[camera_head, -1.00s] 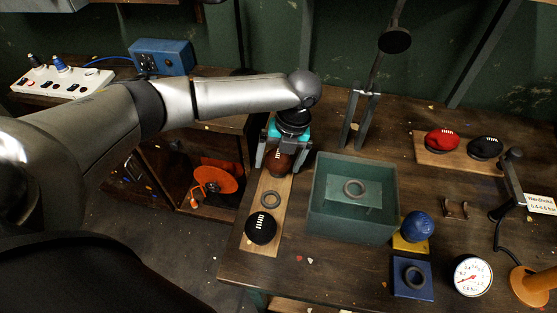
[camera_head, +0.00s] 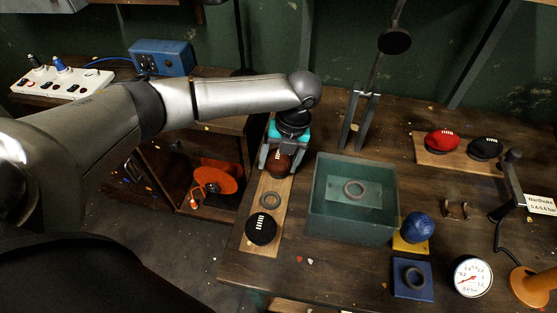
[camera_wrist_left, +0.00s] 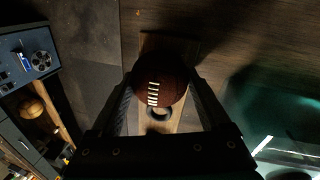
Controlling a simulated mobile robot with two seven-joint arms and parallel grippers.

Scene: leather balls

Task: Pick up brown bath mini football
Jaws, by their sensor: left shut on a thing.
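The brown mini football (camera_head: 279,163), with white laces, is between the fingers of my left gripper (camera_head: 277,160) above the far end of a wooden board (camera_head: 270,225). In the left wrist view the ball (camera_wrist_left: 160,82) sits between both dark fingers, and the left gripper (camera_wrist_left: 162,95) is shut on it. Whether the ball still touches the board is hard to tell. My right gripper is not in view.
A black ball (camera_head: 262,228) and a grey ring (camera_head: 270,200) are on the same board. A green bin (camera_head: 325,215) stands just right of it. A blue ball (camera_head: 417,226), a gauge (camera_head: 472,276), a red ball (camera_head: 441,139) and another black ball (camera_head: 485,148) lie further right.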

